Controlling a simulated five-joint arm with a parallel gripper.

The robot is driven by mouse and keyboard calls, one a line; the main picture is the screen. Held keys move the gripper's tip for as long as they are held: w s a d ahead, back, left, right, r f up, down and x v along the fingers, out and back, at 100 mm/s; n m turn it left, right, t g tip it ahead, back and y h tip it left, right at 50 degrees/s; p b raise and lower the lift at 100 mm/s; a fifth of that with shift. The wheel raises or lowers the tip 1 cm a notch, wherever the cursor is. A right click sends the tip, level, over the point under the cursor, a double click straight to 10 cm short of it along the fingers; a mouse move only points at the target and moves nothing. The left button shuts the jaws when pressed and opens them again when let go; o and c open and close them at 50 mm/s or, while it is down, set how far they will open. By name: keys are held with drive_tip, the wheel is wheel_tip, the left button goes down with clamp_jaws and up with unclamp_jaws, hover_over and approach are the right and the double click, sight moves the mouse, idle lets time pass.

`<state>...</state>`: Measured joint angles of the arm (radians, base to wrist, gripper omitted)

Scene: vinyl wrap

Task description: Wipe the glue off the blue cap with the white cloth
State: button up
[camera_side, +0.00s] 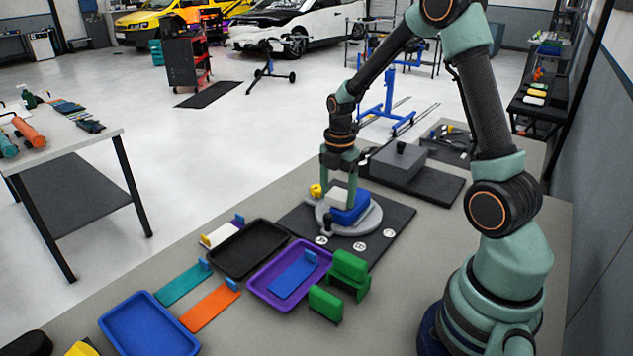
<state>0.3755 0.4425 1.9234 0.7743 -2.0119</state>
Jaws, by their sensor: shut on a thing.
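The blue cap (352,215) sits on a round grey turntable (371,222) on a dark mat. The white cloth (337,198) is between the fingers of my gripper (338,182), which is shut on it and points down. The cloth is right at the blue cap, overlapping its upper left part in this view; I cannot tell whether they touch. No glue can be made out; the cloth and gripper hide part of the cap.
A yellow piece (316,190) and a dark clamp-like post (327,222) stand at the turntable's left. Black (247,270), purple (262,288) and blue (150,325) trays, colored strips and green blocks (349,270) lie in front. A grey box (398,163) stands behind.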

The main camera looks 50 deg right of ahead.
drive_tip(key=shift+w+r, duration=0.1)
drive_tip(key=shift+w, duration=0.65)
drive_tip(key=shift+s+r, duration=0.1)
drive_tip(key=shift+r, duration=3.85)
drive_tip(key=w+r+n, duration=0.1)
drive_tip(key=w+r, duration=0.2)
drive_tip(key=w, duration=0.6)
wheel_tip(320, 180, up, 2)
drive_tip(key=r+n, duration=0.1)
drive_tip(key=n, duration=0.2)
hover_over(270, 210)
wheel_tip(270, 210, down, 20)
drive_tip(key=shift+f, duration=0.2)
drive_tip(key=shift+f, duration=0.15)
